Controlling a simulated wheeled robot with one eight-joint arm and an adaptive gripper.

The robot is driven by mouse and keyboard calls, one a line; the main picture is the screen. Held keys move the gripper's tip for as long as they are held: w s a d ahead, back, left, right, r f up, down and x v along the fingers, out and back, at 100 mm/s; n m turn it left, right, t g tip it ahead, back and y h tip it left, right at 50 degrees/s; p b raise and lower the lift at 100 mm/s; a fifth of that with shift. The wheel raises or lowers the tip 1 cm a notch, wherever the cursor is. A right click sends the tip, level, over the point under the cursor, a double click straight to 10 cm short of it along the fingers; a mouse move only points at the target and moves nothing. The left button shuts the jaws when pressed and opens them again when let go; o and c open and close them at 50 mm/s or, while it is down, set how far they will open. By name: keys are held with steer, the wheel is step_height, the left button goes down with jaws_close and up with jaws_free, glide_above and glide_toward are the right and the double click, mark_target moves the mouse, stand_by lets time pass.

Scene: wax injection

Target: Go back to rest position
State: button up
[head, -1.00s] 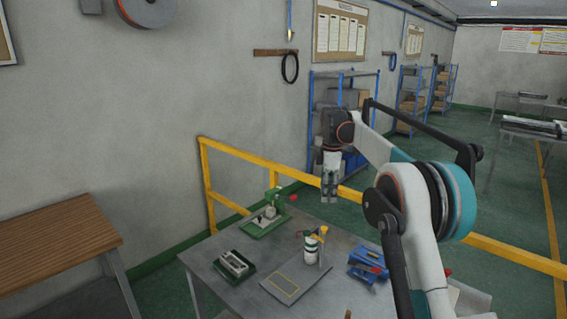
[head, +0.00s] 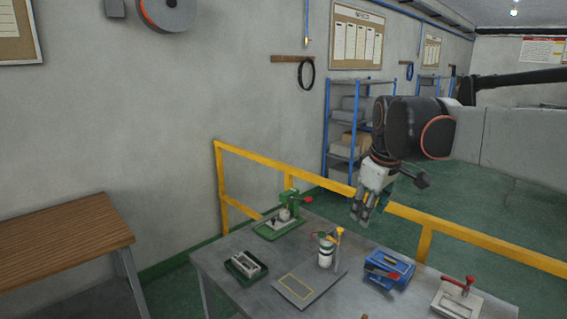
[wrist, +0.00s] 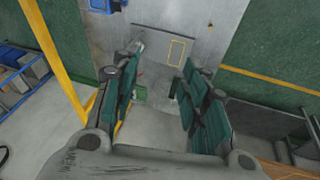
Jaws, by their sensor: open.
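My gripper (head: 364,210) is raised above the far edge of the metal worktable (head: 221,262), fingers pointing down, open and empty. In the wrist view, its two green-padded fingers (wrist: 155,100) stand apart with nothing between them, and the table (wrist: 200,30) lies well below. My arm reaches in from the right of the head view.
On the table are a green press (head: 285,215), a dark green tray (head: 245,265), a grey plate with a yellow outline (head: 292,288), a white bottle (head: 326,253), a blue device (head: 388,268) and a red-handled clamp (head: 457,298). A yellow railing (head: 425,243) runs behind. A wooden bench (head: 60,240) stands left.

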steer(key=s+f+m+t+b, duration=0.1)
steer(key=s+f+m, duration=0.3)
steer(key=s+f, duration=0.4)
steer(key=s+f+m+t+b, duration=0.2)
steer(key=s+f, duration=0.6)
steer(key=s, duration=0.9)
steer(key=shift+f+m+b, duration=0.35)
steer(key=shift+m+b, duration=0.4)
steer(key=shift+m, duration=0.25)
